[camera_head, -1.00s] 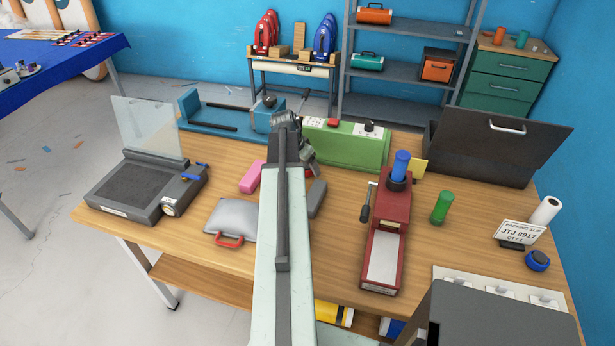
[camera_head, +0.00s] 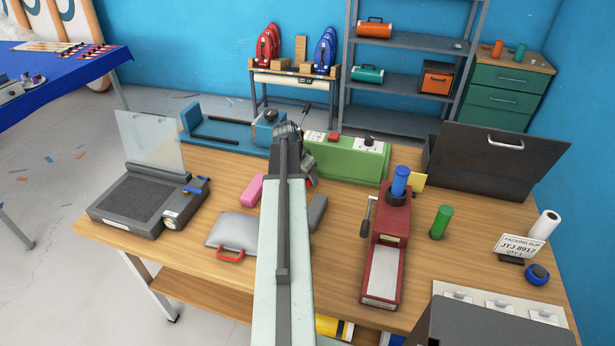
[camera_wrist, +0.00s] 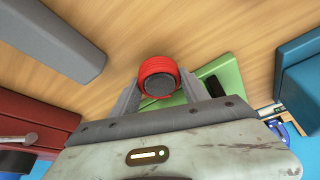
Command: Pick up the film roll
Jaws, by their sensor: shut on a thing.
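A red ribbed roll (camera_wrist: 157,66) with a dark round end sits between the two fingers of my gripper (camera_wrist: 160,85) in the wrist view. The fingers are shut on its sides. In the head view my arm hides most of my gripper, and only a bit of the red roll (camera_head: 309,182) shows beside it. I cannot tell how far the roll is above the wooden table (camera_head: 330,250). A white roll (camera_head: 545,224) stands at the table's right side, apart from my gripper.
A green machine (camera_head: 345,160) stands behind my gripper. A red press (camera_head: 388,245) with a blue cylinder (camera_head: 400,181) is to the right, near a green cylinder (camera_head: 440,221). A grey block (camera_head: 317,213), pink block (camera_head: 252,190) and grey pouch (camera_head: 233,232) lie near my arm.

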